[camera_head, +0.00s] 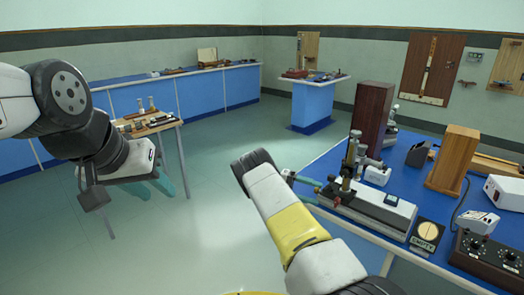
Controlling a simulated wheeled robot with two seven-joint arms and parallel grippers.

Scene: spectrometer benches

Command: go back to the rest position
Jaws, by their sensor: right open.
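My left gripper (158,192) hangs at the left, pointing down, with its teal fingers low in front of the floor near a small wooden table. I see nothing clearly held in it, and the gap between its fingers is hard to judge. My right arm rises from the bottom centre with a yellow band. My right gripper (318,190) is open, with its green fingers spread toward the near left edge of the blue bench (335,165). They are close to the brass-and-grey instrument (372,205), and I cannot tell whether they touch it.
The bench also carries a dark wooden cabinet (372,115), a wooden block (452,158), an "EMPTY" sign (427,233) and a black control box (490,255). The small wooden table (172,122) stands at the left. Open floor (225,150) lies between the benches.

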